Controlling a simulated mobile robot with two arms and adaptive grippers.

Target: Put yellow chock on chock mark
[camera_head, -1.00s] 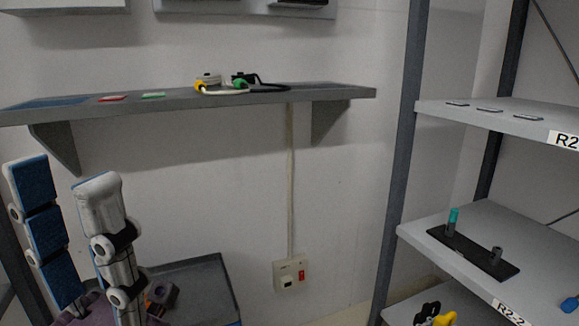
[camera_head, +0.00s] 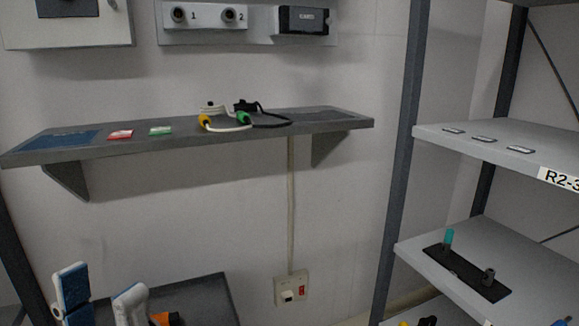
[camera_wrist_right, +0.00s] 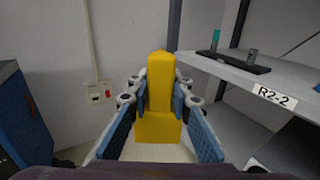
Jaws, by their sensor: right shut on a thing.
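The yellow chock (camera_wrist_right: 160,90) is in the right wrist view, standing upright between the blue finger pads of my right gripper (camera_wrist_right: 160,105), which is shut on it. In the head view only a bit of yellow and black shows at the bottom edge, right of centre. My left gripper (camera_head: 102,298) is at the bottom left of the head view, with its fingers apart and nothing seen between them. I cannot make out a chock mark in either view.
A grey wall shelf (camera_head: 220,142) holds cables and small cards. A rack shelf (camera_head: 480,240) at the right carries a black strip with a teal peg; it also shows in the wrist view (camera_wrist_right: 225,72). A dark cart top (camera_head: 195,295) is below left. A wall socket (camera_head: 291,288) is between.

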